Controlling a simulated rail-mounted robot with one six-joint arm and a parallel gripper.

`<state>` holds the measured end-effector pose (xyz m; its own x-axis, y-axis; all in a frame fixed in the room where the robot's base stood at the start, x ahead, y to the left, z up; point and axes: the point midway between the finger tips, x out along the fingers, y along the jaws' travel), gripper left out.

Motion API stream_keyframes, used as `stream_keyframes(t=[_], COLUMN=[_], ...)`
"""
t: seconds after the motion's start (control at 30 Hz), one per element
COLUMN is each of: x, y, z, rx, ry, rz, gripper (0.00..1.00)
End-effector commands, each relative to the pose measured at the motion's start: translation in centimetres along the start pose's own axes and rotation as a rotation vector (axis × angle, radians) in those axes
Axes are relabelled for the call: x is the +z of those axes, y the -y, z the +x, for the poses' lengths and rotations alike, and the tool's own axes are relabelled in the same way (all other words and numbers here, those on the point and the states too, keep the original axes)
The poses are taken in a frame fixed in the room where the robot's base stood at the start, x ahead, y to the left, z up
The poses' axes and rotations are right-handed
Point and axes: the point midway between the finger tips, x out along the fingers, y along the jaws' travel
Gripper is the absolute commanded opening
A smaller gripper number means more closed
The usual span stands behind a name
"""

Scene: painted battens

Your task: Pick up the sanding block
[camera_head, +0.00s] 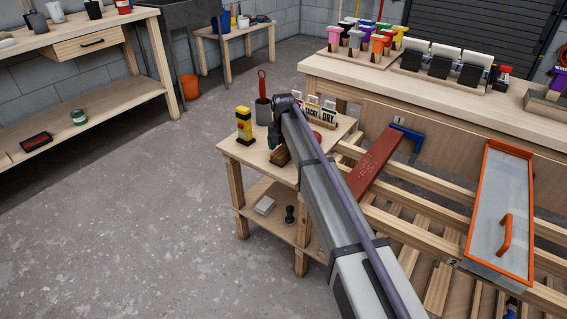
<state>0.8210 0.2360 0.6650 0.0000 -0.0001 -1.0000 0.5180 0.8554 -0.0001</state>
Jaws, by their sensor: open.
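My arm reaches from the lower right to the small wooden table (240,152). My gripper (275,136) is at its dark end, low over the tabletop, and mostly hidden by the wrist; it is open. A brown and dark block-like thing (281,153) shows just below it, partly covered by my arm. It may be the sanding block, but I cannot tell for certain. I cannot see whether anything stands between the fingers.
A yellow-and-black device (243,125) and a grey cup with a red-handled tool (262,108) stand left of my gripper. "TACKY" and "DRY" signs (327,115) stand to its right. A red batten (375,163) and an orange-rimmed tray (500,210) lie on the rack at right.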

Motion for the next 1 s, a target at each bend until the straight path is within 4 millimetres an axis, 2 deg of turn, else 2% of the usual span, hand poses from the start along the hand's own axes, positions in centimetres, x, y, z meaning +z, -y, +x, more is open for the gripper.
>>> stream_keyframes(t=[0.03, 0.07, 0.3, 0.87, 1.0], x=[0.0, 0.0, 0.0, 0.0, 0.0], y=[-0.01, -0.01, -0.01, -0.01, 0.0], z=[1.9, 2.12, 1.7, 1.7, 1.7], rx=[0.0, 0.0, 0.0, 0.0, 0.0], ry=[0.0, 0.0, 0.0, 0.0, 0.0], rz=[0.0, 0.0, 0.0, 0.0, 0.0], gripper=[0.87, 0.87, 0.86, 0.33, 0.32])
